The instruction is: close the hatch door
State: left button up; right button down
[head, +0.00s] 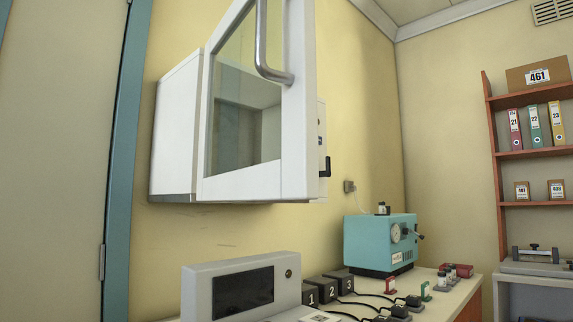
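The hatch door (298,110) is a white frame around a glass pane (243,110), with a bent metal handle (262,45) near its right side. It belongs to a white wall cabinet (176,130) and its top runs out of the picture. The door looks swung open, hinged at the left, with its handle side standing out towards me. The cabinet's right edge (322,145), with a dark latch part (327,167), shows behind the door. The cabinet's inside is seen only through the glass. Neither of my grippers is in view.
Below stand a grey device with a dark screen (243,290), black numbered blocks (312,291) and a teal machine (370,243) on a bench (463,292). A shelf (520,154) with binders is at the right. A closed-looking door (55,150) is at the left.

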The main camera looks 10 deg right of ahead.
aim_at(295, 177)
jog(key=k+j, duration=0.25)
jog(key=k+j+z, duration=0.15)
jog(key=k, duration=0.3)
jog(key=k+j, duration=0.25)
jog(key=k+z, duration=0.05)
jog(key=k, duration=0.05)
